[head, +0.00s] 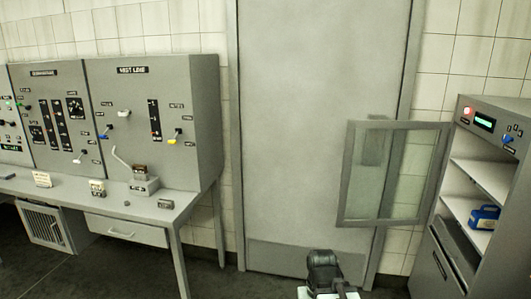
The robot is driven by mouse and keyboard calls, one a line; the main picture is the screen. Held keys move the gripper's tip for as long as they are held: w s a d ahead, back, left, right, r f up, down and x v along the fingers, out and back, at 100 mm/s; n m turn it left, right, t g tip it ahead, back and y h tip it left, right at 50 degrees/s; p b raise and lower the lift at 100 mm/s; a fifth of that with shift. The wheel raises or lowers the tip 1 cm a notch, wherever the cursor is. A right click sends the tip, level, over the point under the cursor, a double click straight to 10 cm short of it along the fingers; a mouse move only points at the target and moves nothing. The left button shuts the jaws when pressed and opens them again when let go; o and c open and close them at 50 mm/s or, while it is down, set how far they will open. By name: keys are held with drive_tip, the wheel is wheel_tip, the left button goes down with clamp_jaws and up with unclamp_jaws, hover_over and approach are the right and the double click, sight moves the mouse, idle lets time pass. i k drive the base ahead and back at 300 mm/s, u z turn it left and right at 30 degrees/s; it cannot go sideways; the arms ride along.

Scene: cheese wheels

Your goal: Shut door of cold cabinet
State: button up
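The cold cabinet (457,252) stands at the right edge, with a red light and a green display on its top panel. Its door (345,175), a grey frame around a clear pane, stands open. It swings out to the left of the cabinet, in front of the grey room door. The shelves inside are exposed. A dark part of my arm, perhaps my gripper (325,262), shows at the bottom centre, below and left of the cabinet door and apart from it. I cannot make out its fingers.
A blue box-like object (484,217) sits on a cabinet shelf. A grey control console (150,120) on a desk (175,205) with a drawer fills the left side. A closed grey room door (310,90) is behind. Dark floor (215,275) is clear between desk and cabinet.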

sight(444, 127)
drive_tip(key=z, duration=1.6)
drive_tip(key=k, duration=1.35)
drive_tip(key=u, duration=0.45)
drive_tip(key=i, duration=1.15)
drive_tip(key=u, duration=1.3)
drive_tip(key=i, duration=2.05)
drive_tip(key=u, duration=0.5)
drive_tip(key=i, duration=0.65)
drive_tip(key=z, duration=0.1)
